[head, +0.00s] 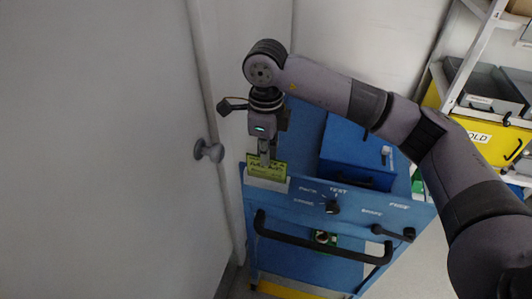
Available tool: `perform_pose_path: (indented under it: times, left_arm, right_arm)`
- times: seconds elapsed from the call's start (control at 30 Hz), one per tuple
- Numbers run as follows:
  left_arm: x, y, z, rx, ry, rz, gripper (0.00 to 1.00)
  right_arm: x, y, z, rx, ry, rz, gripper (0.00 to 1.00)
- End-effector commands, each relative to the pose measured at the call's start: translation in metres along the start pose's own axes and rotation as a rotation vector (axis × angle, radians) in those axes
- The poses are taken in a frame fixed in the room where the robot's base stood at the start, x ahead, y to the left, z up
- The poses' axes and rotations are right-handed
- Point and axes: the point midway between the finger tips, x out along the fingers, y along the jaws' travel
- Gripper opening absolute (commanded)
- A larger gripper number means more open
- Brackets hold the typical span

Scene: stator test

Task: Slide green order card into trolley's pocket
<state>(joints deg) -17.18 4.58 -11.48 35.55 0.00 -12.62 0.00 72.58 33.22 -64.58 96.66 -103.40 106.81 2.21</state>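The green order card (266,168) is upright at the left end of the blue trolley's (345,222) front panel. My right gripper (264,152) points down from above and its fingers are shut on the card's upper part. The pale pocket (268,184) is on the panel directly below the card. The card's lower edge meets or overlaps the pocket's top; I cannot tell how deep it sits. My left gripper is not in view.
A black handle bar (318,244) and a dark knob (332,207) are on the trolley's front. A grey door with a round knob (209,150) stands close on the left. A shelf with a grey bin (488,86) and a yellow bin (490,138) is at the right.

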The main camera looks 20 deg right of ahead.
Motion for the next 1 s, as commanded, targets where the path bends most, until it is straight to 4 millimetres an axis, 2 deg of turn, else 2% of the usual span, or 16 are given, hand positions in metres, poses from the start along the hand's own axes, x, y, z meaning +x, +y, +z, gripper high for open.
perform_pose_path:
  times: [0.33, 1.0]
  left_arm:
    - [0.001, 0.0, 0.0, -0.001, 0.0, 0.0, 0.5]
    - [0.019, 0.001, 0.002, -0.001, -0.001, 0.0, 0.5]
  right_arm:
    - [0.001, 0.0, 0.0, 0.0, 0.0, 0.0, 0.0]
    - [0.022, 0.0, 0.0, 0.0, 0.0, 0.0, 0.0]
